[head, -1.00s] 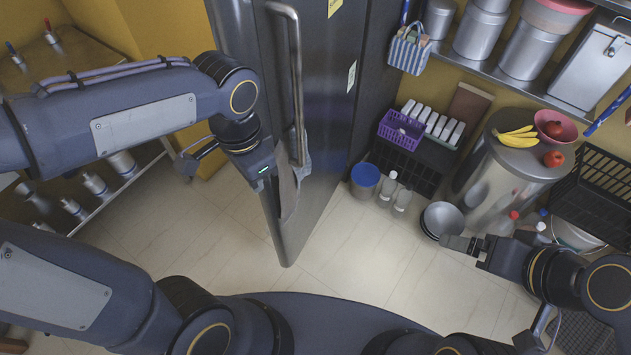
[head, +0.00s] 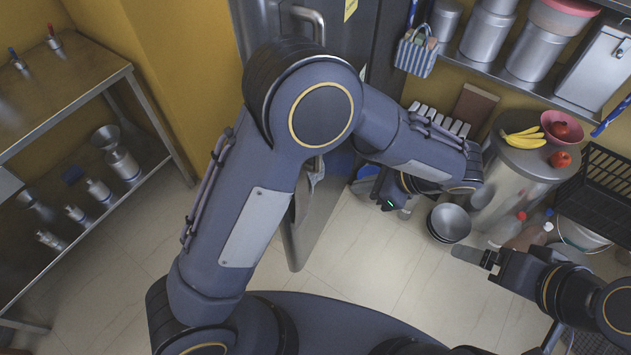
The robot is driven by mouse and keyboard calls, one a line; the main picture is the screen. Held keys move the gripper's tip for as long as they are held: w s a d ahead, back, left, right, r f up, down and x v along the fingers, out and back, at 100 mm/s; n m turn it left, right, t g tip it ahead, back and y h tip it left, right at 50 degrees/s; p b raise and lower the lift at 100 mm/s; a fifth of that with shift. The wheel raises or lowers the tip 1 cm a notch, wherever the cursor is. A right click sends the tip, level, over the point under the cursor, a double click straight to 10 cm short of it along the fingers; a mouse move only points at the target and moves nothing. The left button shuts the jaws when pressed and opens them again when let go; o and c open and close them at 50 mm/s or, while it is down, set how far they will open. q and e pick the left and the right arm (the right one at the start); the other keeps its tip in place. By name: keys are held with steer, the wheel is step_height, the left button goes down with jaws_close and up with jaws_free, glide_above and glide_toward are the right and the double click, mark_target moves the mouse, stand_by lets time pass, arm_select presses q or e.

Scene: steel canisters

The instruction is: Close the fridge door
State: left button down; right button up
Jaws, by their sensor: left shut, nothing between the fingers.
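The fridge door (head: 327,222) is a tall grey steel panel standing swung out from the wall, its lower corner over the tiled floor. Its long bar handle (head: 306,14) shows at the top, and my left arm hides most of the rest. My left gripper (head: 388,200) is beyond the door's right side, low in the picture, near a blue bucket. It is shut and empty, its fingers partly hidden by the wrist. Whether it touches the door cannot be told. My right gripper (head: 472,256) is at the right, apart from the door, below the metal bowls; its finger gap is not clear.
Stacked metal bowls (head: 449,222) and bottles (head: 522,232) stand on the floor at right. A steel drum (head: 497,178) bears bananas and a pink bowl. A steel shelf rack (head: 60,105) with canisters is at left. Floor is clear around the door's lower corner.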

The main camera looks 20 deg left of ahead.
arm_select(q)
steer(key=p, duration=0.1)
glide_toward(306, 187)
steer(key=s+d+f+x, duration=0.1)
steer(key=x, duration=0.4)
steer(key=shift+w+a+r, duration=0.15)
steer(key=shift+w+a, duration=0.3)
steer(key=shift+a, duration=0.3)
steer(key=shift+a, duration=0.1)
